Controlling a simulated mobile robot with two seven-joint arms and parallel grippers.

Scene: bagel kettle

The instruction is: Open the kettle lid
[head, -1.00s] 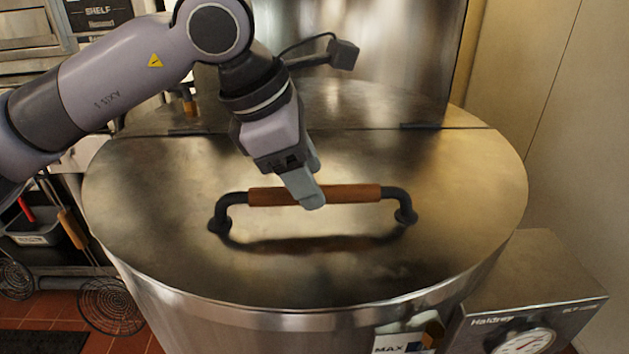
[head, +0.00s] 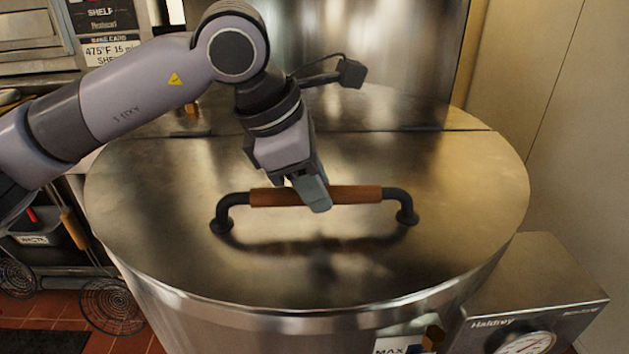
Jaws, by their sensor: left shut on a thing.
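The large round steel kettle (head: 330,323) fills the middle of the head view. Its lid (head: 440,250) lies flat and closed, with a hinge line across its back part. A black bracket handle with a brown wooden grip (head: 356,194) stands on the lid. My left gripper (head: 316,200) comes down from above and is shut on the handle, near the middle of the wooden grip. The fingers hide a short part of the grip. My right gripper is not in view.
A control box with a round gauge (head: 527,344) stands at the kettle's front right. A wall (head: 570,130) is close on the right. Wire skimmers (head: 110,305) hang at the left, by a shelf unit. A steel panel (head: 380,50) rises behind the kettle.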

